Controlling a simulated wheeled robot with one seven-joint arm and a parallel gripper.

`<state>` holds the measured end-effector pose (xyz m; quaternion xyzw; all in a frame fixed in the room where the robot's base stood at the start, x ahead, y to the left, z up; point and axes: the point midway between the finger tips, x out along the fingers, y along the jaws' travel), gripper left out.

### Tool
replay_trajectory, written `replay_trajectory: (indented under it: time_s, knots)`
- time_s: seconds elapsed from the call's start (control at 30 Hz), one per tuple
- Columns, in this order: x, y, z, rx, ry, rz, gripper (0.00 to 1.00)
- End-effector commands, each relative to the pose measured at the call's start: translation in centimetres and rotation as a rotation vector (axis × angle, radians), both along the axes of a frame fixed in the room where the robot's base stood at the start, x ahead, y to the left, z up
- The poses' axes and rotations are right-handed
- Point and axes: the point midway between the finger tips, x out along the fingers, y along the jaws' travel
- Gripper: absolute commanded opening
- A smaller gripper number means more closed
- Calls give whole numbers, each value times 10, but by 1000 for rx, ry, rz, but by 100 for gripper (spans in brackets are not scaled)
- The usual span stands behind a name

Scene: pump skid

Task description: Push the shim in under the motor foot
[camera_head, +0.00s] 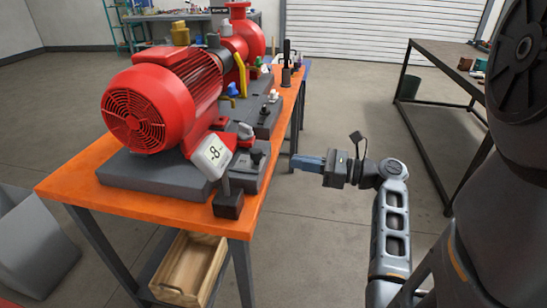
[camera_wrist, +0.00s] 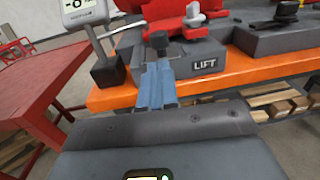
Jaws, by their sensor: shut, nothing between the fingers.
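The red motor (camera_head: 150,105) sits on a dark grey base on the orange bench. It also shows at the top of the wrist view (camera_wrist: 185,17). A red motor foot (camera_head: 238,138) shows on the near side, beside a grey block with a dark knob. In the wrist view that block carries the label LIFT (camera_wrist: 205,63). I cannot make out the shim in either view. My gripper (camera_head: 296,162) is to the right of the bench edge, pointing left toward the block. Its blue fingers (camera_wrist: 158,72) are together with nothing between them; in the wrist view they point toward the block.
A gauge reading about -8 (camera_head: 215,155) stands on a dark block at the bench's near corner. The orange bench top (camera_head: 80,185) has an open strip along its edge. A wooden crate (camera_head: 190,268) is below. Open floor lies right of the bench.

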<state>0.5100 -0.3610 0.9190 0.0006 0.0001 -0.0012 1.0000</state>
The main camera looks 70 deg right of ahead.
Motion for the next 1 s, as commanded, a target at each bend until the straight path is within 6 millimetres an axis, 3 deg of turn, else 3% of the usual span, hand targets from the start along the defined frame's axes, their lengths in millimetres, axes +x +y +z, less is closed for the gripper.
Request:
replay_trajectory:
  time_s: [0.2,0.4,1.0]
  knots:
    - [41,0,1,0,0,2,0]
    - [64,0,1,-1,0,1,0]
    - [77,1,2,0,0,4,0]
